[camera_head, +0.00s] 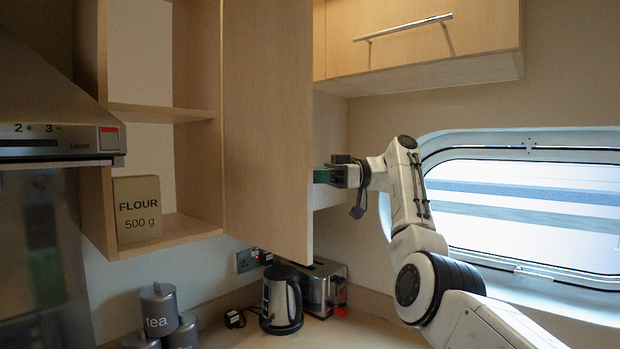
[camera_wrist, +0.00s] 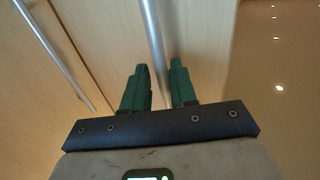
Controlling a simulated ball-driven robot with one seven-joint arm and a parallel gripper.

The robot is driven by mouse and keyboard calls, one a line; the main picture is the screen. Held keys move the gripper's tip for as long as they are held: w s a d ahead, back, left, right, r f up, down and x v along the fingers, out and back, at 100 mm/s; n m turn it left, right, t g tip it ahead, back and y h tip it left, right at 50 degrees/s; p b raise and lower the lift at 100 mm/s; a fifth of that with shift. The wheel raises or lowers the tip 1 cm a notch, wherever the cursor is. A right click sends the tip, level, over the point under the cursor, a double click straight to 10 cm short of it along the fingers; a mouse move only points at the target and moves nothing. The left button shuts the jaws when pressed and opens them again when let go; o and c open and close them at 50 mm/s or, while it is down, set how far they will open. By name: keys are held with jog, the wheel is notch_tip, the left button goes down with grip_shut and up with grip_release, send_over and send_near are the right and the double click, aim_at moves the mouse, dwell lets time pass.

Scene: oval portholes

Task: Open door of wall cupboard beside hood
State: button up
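The wall cupboard (camera_head: 195,231) beside the hood (camera_head: 50,95) stands open in the head view, with its shelves exposed. Its light wood door (camera_head: 268,120) is swung out to the right of the opening, free edge towards me. My gripper (camera_head: 322,175) is at the right edge of the door, on its outer side; the door partly hides the fingertips. In the wrist view the green fingers of my gripper (camera_wrist: 160,70) stand on either side of a metal bar handle (camera_wrist: 152,35). Narrow gaps show between fingers and bar, so the gripper looks open around it.
A flour box (camera_head: 137,208) stands on the cupboard's lower shelf. Another wall cupboard (camera_head: 430,40) with a bar handle hangs at upper right. A kettle (camera_head: 281,300), a toaster (camera_head: 323,285) and canisters (camera_head: 160,310) stand on the counter below. A porthole window (camera_head: 530,200) is right of my arm.

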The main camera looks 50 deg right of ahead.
jog(key=shift+o, duration=0.2)
jog(key=shift+w, duration=0.1)
jog(key=shift+d+f, duration=0.15)
jog(key=s+a+r+b, duration=0.2)
jog(key=s+r+b, duration=0.2)
jog(key=s+r, duration=0.2)
jog(key=s+a+r+b, duration=0.2)
jog(key=s+r+b, duration=0.3)
jog(key=s+r, duration=0.2)
jog(key=shift+s+a+b, duration=0.25)
jog(key=shift+a+b, duration=0.05)
jog(key=shift+a, duration=0.05)
